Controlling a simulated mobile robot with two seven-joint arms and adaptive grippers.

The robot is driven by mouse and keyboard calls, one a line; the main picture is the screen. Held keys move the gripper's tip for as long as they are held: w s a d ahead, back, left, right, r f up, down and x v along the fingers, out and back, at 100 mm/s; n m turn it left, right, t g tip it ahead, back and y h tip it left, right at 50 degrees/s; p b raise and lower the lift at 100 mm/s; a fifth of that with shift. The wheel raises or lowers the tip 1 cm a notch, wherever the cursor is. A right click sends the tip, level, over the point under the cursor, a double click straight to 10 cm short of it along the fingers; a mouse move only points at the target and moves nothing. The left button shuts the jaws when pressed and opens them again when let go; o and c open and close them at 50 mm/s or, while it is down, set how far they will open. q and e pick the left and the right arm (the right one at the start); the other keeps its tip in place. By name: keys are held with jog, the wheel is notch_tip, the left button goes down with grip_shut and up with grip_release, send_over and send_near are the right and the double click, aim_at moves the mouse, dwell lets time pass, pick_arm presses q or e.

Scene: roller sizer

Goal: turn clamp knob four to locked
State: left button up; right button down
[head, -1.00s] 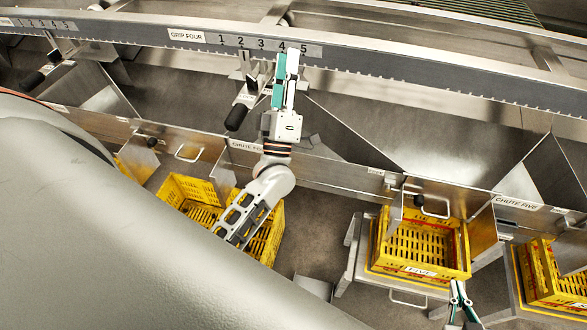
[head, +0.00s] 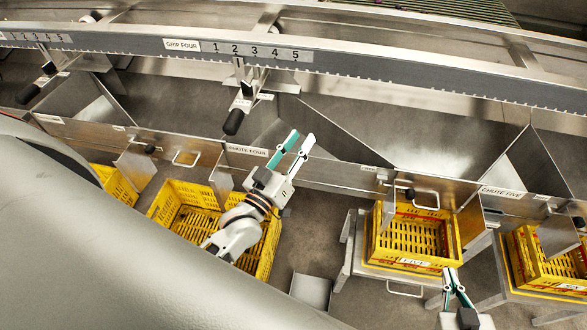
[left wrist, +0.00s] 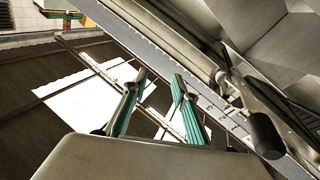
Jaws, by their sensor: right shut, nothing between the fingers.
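A small black knob (head: 247,90), which appears to be clamp knob four, sits below the GRIP FOUR scale (head: 255,51), between small white labels too small to read. A larger black handle (head: 234,121) hangs just below it. A black cylindrical handle (left wrist: 266,135) also shows at the right of the left wrist view. My left gripper (head: 302,136) is open and empty, below and right of the knob, over the chute four front, touching neither knob nor handle. Its parted fingers (left wrist: 160,78) show in the left wrist view. My right gripper (head: 449,270) is shut and empty at the bottom right.
Yellow crates (head: 405,262) stand below the chutes. The chute four front panel (head: 330,172) runs under my left gripper. The long toothed rail (head: 400,82) crosses above. A similar black handle (head: 28,93) is at the far left.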

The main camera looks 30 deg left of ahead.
pick_arm(q)
jog(key=s+d+f+m+g+h, duration=0.1)
jog(key=s+f+m+g, duration=0.1)
jog(key=s+f, duration=0.2)
jog(key=shift+d+f+p, duration=0.2)
jog(key=shift+f+p, duration=0.1)
jog(key=shift+f, duration=0.3)
